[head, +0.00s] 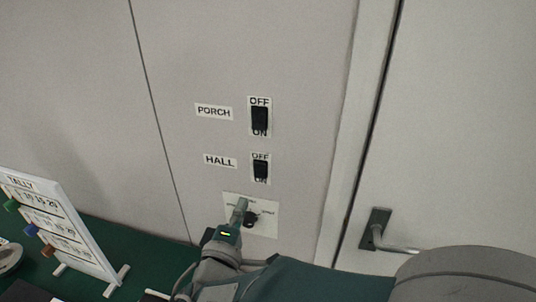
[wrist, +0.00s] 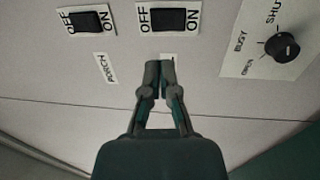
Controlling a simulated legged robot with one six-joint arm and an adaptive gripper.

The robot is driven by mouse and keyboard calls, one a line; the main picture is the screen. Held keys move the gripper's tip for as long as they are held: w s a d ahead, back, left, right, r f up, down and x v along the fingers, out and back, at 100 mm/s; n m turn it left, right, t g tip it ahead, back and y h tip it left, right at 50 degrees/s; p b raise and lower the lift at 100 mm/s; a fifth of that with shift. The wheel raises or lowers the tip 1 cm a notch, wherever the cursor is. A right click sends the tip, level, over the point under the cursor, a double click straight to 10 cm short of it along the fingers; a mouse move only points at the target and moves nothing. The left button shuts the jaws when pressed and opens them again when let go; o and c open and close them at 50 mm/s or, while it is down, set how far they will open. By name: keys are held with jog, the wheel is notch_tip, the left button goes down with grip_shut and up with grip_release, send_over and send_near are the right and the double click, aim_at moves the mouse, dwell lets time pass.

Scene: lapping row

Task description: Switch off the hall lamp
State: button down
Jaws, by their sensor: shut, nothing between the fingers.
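The hall switch (head: 260,169) is a black rocker on a white plate, OFF marked above and ON below, beside the HALL label (head: 220,160). I cannot tell for sure which way its rocker is tipped. My gripper (head: 240,203) is shut and empty, below and slightly left of the hall switch in the head view. In the wrist view the hall switch (wrist: 171,19) lies beyond the fingertips (wrist: 159,65), apart from them in the picture. The fingers there mostly hide the HALL label. The lamp itself is not in view.
The porch switch (head: 260,118) with its PORCH label (head: 213,111) is right above the hall switch. A plate with a black knob (head: 250,218) is behind my gripper. A door handle (head: 378,232) is at right. A tally board (head: 62,225) stands on the green surface at left.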

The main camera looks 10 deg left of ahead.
aim_at(258, 167)
jog(key=w, duration=0.6)
jog(key=w+r, duration=0.1)
jog(key=w, duration=0.2)
jog(key=shift+d, duration=0.4)
